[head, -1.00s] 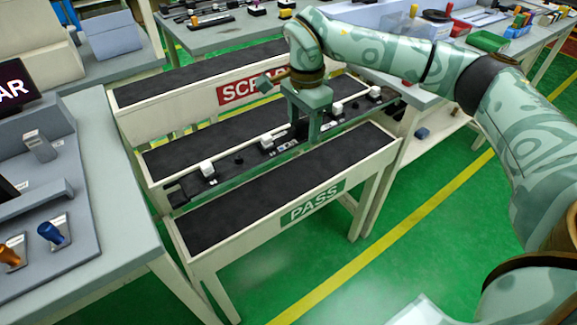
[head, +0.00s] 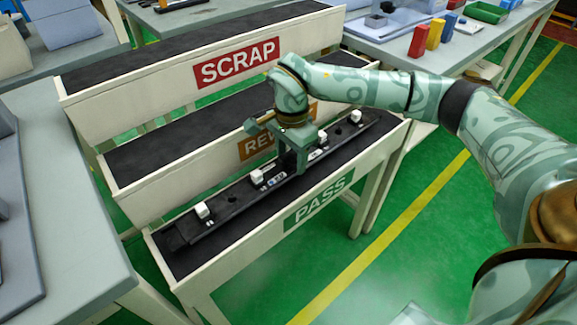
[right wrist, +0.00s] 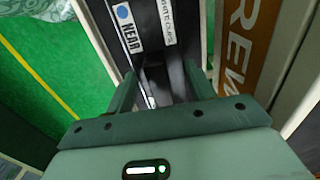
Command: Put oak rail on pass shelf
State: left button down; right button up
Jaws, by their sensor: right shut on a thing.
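The rail (head: 238,205) is a long dark bar with several white clips along its top. In the head view it lies lengthwise over the black surface of the pass shelf (head: 190,262), the nearest tier, marked with a green PASS sign. I cannot tell whether it touches the surface or hangs just above. My right gripper (head: 298,168) is shut on the rail near its middle, from above. In the right wrist view the rail (right wrist: 147,12) runs between the fingers and shows a NEAR label. My left gripper is not in view.
Behind the pass shelf stand the middle shelf (head: 150,160), with a partly hidden orange sign, and the scrap shelf (head: 150,60) with a red sign; both look bare. A grey table (head: 75,250) is at left. Another table with coloured bins (head: 437,33) is at back right.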

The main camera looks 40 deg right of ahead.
aim_at(291, 164)
notch_tip(291, 164, down, 3)
jog(key=shift+r+b, duration=0.1)
jog(key=shift+b, duration=0.5)
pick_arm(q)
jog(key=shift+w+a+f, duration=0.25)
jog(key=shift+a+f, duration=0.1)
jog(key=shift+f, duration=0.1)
pick_arm(e)
jog(key=o, duration=1.2)
pick_arm(q)
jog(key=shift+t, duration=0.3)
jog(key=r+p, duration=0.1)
jog(key=p, duration=0.1)
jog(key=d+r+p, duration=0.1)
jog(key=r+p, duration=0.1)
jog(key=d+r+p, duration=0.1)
jog(key=p, duration=0.1)
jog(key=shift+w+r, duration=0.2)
pick_arm(e)
notch_tip(291, 164, up, 12)
jog(key=shift+r, duration=0.1)
